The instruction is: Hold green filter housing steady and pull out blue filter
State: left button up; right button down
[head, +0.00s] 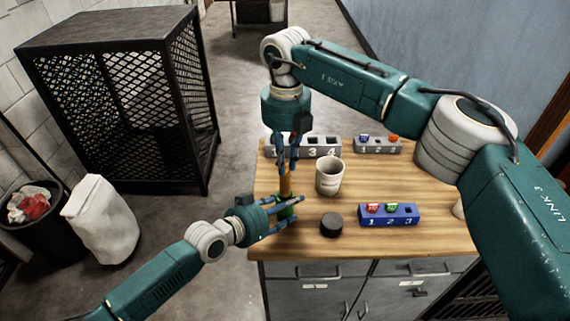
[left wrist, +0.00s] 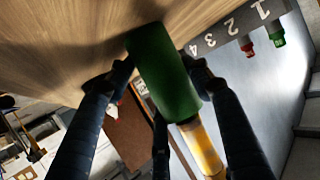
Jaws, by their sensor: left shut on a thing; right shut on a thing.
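The green filter housing (head: 287,211) stands near the table's left edge, mostly covered by my fingers in the head view. My left gripper (head: 283,203) is shut around it from the left. In the left wrist view the green housing (left wrist: 165,75) sits between my fingers. An amber filter cylinder (head: 286,184) sticks up from the housing; it also shows in the left wrist view (left wrist: 202,148). My right gripper (head: 287,160) comes from above and is shut on the filter's upper end. That end is hidden, and I see no clear blue on the filter.
A blue numbered rack (head: 389,217) lies at the front right. Two grey racks (head: 320,152) (head: 377,147) are at the back. Bare table lies between mug and back-right rack.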

jog(key=shift+r, duration=1.25)
pick_arm(q)
jog(key=o, duration=1.6)
jog(key=shift+c, duration=0.2)
